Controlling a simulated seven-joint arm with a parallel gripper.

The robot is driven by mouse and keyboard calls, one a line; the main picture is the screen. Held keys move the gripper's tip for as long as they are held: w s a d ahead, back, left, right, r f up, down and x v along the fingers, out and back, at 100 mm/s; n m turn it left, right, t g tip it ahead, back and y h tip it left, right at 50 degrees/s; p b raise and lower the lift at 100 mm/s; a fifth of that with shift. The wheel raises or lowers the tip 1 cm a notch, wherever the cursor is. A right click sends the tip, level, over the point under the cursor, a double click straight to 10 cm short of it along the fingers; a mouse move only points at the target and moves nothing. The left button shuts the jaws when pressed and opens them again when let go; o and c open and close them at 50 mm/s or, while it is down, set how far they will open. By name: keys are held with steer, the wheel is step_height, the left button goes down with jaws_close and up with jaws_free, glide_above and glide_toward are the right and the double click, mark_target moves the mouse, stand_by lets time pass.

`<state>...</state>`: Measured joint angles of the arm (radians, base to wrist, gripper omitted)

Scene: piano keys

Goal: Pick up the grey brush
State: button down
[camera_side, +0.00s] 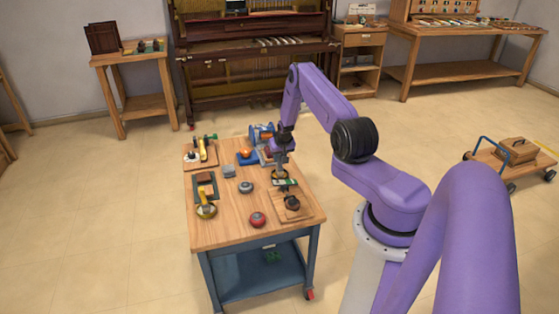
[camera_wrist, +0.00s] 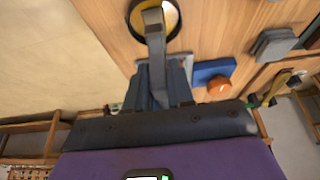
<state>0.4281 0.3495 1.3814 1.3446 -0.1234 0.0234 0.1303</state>
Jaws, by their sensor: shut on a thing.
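My gripper (camera_side: 282,163) is low over the back right part of the wooden work table. In the wrist view its dark fingers (camera_wrist: 162,84) are shut on a long grey piece, which I take to be the grey brush (camera_wrist: 155,32). The grey end reaches over a round yellow dish with a dark rim (camera_wrist: 171,16), also seen below my gripper in the side view (camera_side: 279,175). Whether the brush touches the dish cannot be told. In the side view the brush is too small to make out against the gripper.
A grey block (camera_side: 229,171), an orange knob on a blue base (camera_side: 246,154) and a blue machine (camera_side: 261,134) stand near my gripper. A red round thing (camera_side: 257,219) and a wooden board (camera_side: 294,213) lie nearer the front.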

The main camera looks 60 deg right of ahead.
steer(key=shift+r, duration=0.4)
step_height(320, 180, up, 2)
steer(key=shift+r, duration=0.15)
steer(key=s+a+r, duration=0.9)
steer(key=s, duration=0.1)
steer(key=shift+s+r, duration=0.25)
steer(key=shift+s, duration=0.05)
